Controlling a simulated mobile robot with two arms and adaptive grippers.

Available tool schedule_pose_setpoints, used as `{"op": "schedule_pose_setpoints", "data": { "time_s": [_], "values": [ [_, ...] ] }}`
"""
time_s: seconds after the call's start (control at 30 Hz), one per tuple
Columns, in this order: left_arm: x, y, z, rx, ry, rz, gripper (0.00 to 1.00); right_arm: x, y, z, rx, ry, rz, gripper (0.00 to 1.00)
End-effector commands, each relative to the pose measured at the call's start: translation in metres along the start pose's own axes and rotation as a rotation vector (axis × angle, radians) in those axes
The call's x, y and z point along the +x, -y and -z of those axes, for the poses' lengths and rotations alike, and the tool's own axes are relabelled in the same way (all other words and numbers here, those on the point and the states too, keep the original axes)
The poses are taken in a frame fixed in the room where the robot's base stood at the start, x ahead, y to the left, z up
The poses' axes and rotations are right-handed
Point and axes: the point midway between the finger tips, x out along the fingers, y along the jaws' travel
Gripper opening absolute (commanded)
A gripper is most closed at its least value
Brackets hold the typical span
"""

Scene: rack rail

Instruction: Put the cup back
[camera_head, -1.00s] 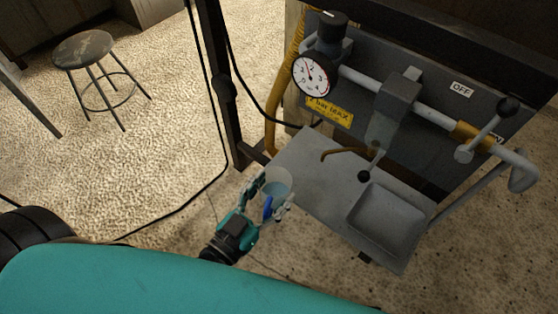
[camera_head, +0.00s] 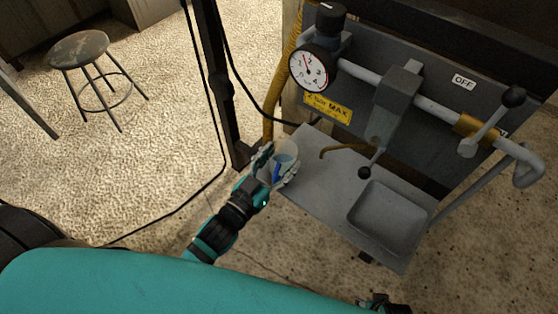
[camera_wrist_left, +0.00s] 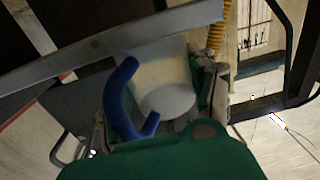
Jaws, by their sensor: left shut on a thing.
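The cup (camera_head: 288,152) is pale and translucent with a blue handle. My left gripper (camera_head: 275,165) is shut on it, at the left edge of the grey shelf (camera_head: 318,180). I cannot tell whether the cup touches the shelf. In the left wrist view the cup (camera_wrist_left: 165,75) sits between the fingers, with its blue handle (camera_wrist_left: 122,100) toward the camera and a grey edge close beyond it. A small part of what looks like my right gripper (camera_head: 380,304) shows at the bottom edge of the head view; its fingers are not clear.
The shelf has a recessed tray (camera_head: 388,216) at its right. Above it are a thin brown spout (camera_head: 340,149), a lever valve (camera_head: 388,120), a pipe and a dial gauge (camera_head: 313,70). A dark post (camera_head: 222,90) stands left of the shelf. A stool (camera_head: 80,50) is far left.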

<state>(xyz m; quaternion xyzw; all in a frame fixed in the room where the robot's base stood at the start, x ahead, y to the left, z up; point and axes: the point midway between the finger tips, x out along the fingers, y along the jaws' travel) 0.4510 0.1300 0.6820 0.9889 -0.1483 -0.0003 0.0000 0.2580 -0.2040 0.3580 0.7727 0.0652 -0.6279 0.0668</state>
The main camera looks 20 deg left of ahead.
Motion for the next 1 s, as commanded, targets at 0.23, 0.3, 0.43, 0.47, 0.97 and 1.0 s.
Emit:
{"op": "schedule_pose_setpoints", "data": {
  "time_s": [0.23,0.3,0.43,0.47,0.97,1.0],
  "values": [
    [0.0,0.0,-0.001,0.0,-0.001,0.0,0.19,0.0,0.0,0.001,0.0,-0.001,-0.001,0.4],
    [0.0,0.0,-0.003,0.0,0.0,0.0,0.6,-0.003,0.0,0.003,0.0,-0.003,-0.001,0.4],
    [0.0,0.0,-0.002,0.0,0.0,0.0,0.77,-0.003,0.0,0.003,0.0,-0.004,-0.001,0.4],
    [0.0,0.0,-0.002,0.0,0.0,0.0,0.81,-0.003,0.0,0.003,0.0,-0.003,-0.001,0.4],
    [-0.02,0.0,-0.001,-0.002,0.006,0.001,0.82,0.002,-0.001,-0.002,0.0,-0.001,-0.001,0.4],
    [-0.028,0.0,0.0,-0.002,0.005,0.0,0.82,0.002,-0.001,-0.004,0.0,0.002,-0.001,0.4]
  ]
}}
